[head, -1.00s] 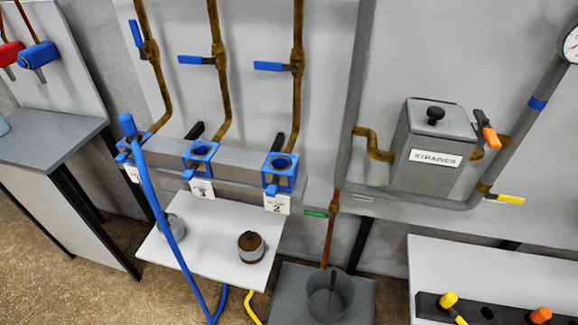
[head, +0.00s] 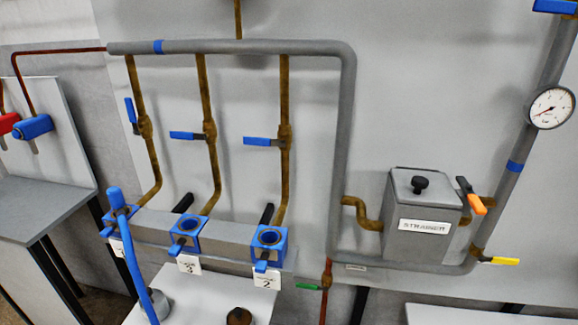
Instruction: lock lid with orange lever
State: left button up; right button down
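The strainer (head: 415,239) is a grey box with a "STRAINER" label, mounted on the wall pipework at the right in the head view. Its lid (head: 424,184) lies on top and carries a black knob (head: 419,184). The orange lever (head: 470,196) is at the upper right side of the box; its black arm slants down to an orange grip. I cannot tell whether the lever bears on the lid. Neither gripper shows in the head view.
Grey pipe (head: 340,150) frames the strainer on the left and below. A yellow-handled valve (head: 502,261) sits below right, a pressure gauge (head: 551,107) above right. Blue-handled valves (head: 264,141) and blue ports (head: 269,243) are at the left. A white table (head: 470,315) is below.

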aim_at(479, 208)
jog(key=z, duration=1.25)
